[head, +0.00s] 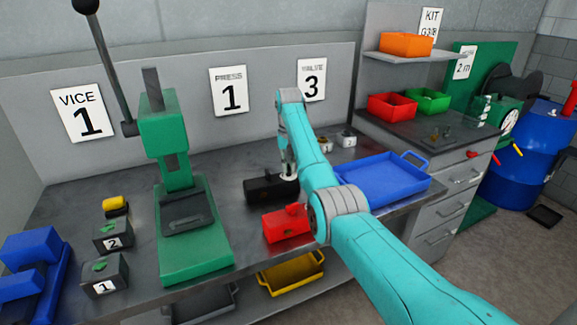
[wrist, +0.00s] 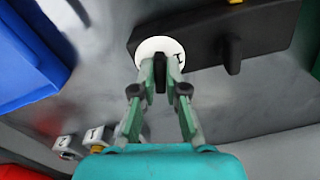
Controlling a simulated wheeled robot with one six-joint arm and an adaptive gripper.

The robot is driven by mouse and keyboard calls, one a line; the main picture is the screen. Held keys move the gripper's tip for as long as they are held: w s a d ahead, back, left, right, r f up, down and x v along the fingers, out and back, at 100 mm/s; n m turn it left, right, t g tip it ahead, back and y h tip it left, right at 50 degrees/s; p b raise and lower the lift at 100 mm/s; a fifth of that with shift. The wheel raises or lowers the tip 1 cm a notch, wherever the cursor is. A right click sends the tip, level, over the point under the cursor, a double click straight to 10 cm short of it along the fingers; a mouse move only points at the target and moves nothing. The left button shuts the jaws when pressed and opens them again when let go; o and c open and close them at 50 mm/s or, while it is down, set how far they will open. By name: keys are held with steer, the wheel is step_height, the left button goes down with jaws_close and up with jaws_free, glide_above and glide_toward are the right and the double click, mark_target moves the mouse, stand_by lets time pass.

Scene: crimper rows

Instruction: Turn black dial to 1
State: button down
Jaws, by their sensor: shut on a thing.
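The black dial (wrist: 160,76) is a small black knob on a white disc (wrist: 150,46) at one end of a long black box (wrist: 205,38). My gripper (wrist: 160,70) is shut on the dial, with a green finger on each side. A dark mark shows on the disc just right of the fingers, too small to read; the fingers hide part of the disc. A black lever (wrist: 232,55) stands out from the box. In the head view the black box (head: 265,189) lies on the bench, and my gripper (head: 288,173) is over its right end.
A red box (head: 287,225) sits close in front of the black box. A blue tray (head: 385,185) stands to the right. The green press (head: 185,225) is to the left. Small grey boxes (head: 347,139) stand behind my arm.

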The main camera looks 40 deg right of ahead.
steer(key=n, duration=0.5)
steer(key=shift+n, duration=0.3)
steer(key=n, duration=0.4)
steer(key=shift+d, duration=0.15)
steer(key=n, duration=0.9)
steer(key=shift+d, duration=0.1)
steer(key=shift+n, duration=0.3)
steer(key=c, duration=1.2)
jaws_free()
steer(key=shift+r, duration=0.1)
